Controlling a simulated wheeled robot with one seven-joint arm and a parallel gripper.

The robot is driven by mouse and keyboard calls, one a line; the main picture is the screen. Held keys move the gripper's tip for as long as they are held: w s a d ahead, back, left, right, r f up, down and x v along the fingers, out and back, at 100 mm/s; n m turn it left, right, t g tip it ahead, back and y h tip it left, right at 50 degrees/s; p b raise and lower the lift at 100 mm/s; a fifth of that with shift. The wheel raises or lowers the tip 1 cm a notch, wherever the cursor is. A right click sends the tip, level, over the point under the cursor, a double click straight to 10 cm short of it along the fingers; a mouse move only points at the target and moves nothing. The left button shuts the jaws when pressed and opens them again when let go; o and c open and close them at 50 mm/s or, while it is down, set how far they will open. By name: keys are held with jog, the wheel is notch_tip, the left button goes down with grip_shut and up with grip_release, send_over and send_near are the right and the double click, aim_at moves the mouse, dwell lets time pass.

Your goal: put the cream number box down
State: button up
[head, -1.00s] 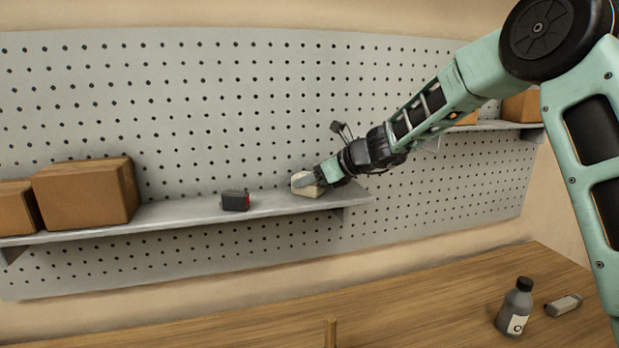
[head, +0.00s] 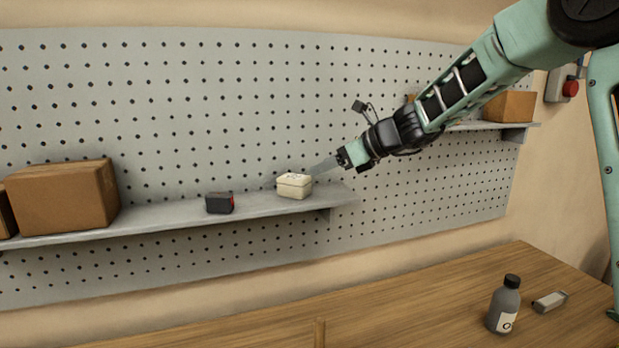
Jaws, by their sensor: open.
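The cream number box (head: 293,187) sits upright on the grey shelf (head: 160,221), near the shelf's right end. Dark marks show on its top, too small to read. My gripper (head: 318,168) is open just right of the box and a little above it. Its fingers point left toward the box, and the box is not held. I cannot tell whether a fingertip still touches the box.
A small dark box with a red end (head: 220,203) stands left on the shelf. A cardboard box (head: 64,197) is at the far left. The pegboard (head: 200,110) rises behind. A grey bottle (head: 504,305) and a small grey block (head: 549,301) are on the wooden table (head: 420,300) below.

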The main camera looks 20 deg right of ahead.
jog(key=s+a+f+n+g+h, duration=0.1)
jog(key=s+a+f+n+g, duration=0.35)
jog(key=s+a+n, duration=0.6)
jog(key=s+a+f+n+g+h, duration=0.1)
jog(key=s+a+f+n+g, duration=0.35)
jog(key=s, duration=0.85)
jog(key=s+d+f+n+h, duration=0.1)
jog(key=s+f+n+h, duration=0.2)
jog(key=s+n, duration=0.5)
jog(key=s+d+f+n+h, duration=0.1)
jog(key=s+f+n+h, duration=0.2)
jog(key=s+n, duration=0.6)
jog(key=f+n, duration=0.1)
jog(key=n, duration=0.1)
jog(key=shift+s+d+n, duration=0.15)
jog(key=shift+n, duration=0.25)
